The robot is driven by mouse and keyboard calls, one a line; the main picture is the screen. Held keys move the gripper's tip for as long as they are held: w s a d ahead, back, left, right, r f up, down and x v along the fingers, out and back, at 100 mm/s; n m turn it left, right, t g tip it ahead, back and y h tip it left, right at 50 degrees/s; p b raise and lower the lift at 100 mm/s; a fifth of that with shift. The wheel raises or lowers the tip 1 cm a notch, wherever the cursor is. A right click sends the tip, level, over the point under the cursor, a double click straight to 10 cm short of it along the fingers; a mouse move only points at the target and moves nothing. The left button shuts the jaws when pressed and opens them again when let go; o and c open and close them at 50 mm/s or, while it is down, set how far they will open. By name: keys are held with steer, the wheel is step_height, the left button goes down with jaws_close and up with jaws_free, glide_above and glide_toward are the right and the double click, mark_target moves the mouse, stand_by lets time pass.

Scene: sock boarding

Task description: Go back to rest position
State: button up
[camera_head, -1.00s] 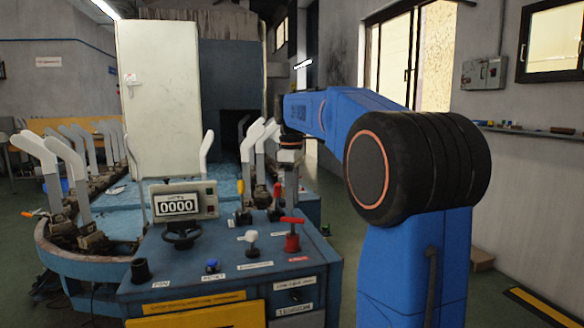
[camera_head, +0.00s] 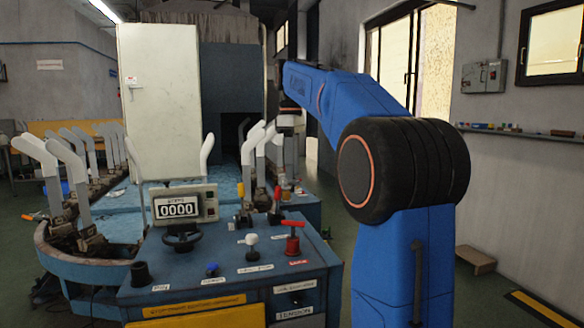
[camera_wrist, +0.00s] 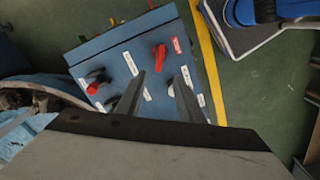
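My gripper (camera_wrist: 160,80) hangs above the blue control console, with its two dark fingers apart and nothing between them. In the head view my blue arm bends up and over from the right, and its wrist hangs behind the console; the fingertips are too small to make out there. The console (camera_head: 222,268) carries a red T-handle (camera_head: 292,236), a white knob (camera_head: 251,240), a blue knob (camera_head: 212,268), a black handwheel (camera_head: 181,238) and a counter box (camera_head: 184,204) reading 0000. The red T-handle also shows in the wrist view (camera_wrist: 160,54), just beyond the fingertips.
White sock forms (camera_head: 38,152) stand along a curved blue rail (camera_head: 85,262) at the left and behind the console. A tall pale cabinet (camera_head: 160,100) stands behind. A wall with a window (camera_head: 436,60) is at the right.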

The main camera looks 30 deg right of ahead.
steer(key=s+a+f+m+t, duration=0.1)
steer(key=s+a+f+m, duration=0.1)
steer(key=s+a+f, duration=0.5)
steer(key=s+a+f+m+t, duration=0.25)
steer(key=s+a+f, duration=0.2)
steer(key=s, duration=0.45)
steer(key=s+a+f+m, duration=0.2)
steer(key=s+f, duration=0.5)
steer(key=f, duration=0.3)
steer(key=s+a+f+m+t, duration=0.1)
steer(key=s+a+f+m, duration=0.1)
steer(key=s+f, duration=0.5)
step_height(320, 180, down, 3)
steer(key=shift+s+r, duration=0.1)
steer(key=shift+s, duration=0.1)
steer(key=shift+t, duration=0.25)
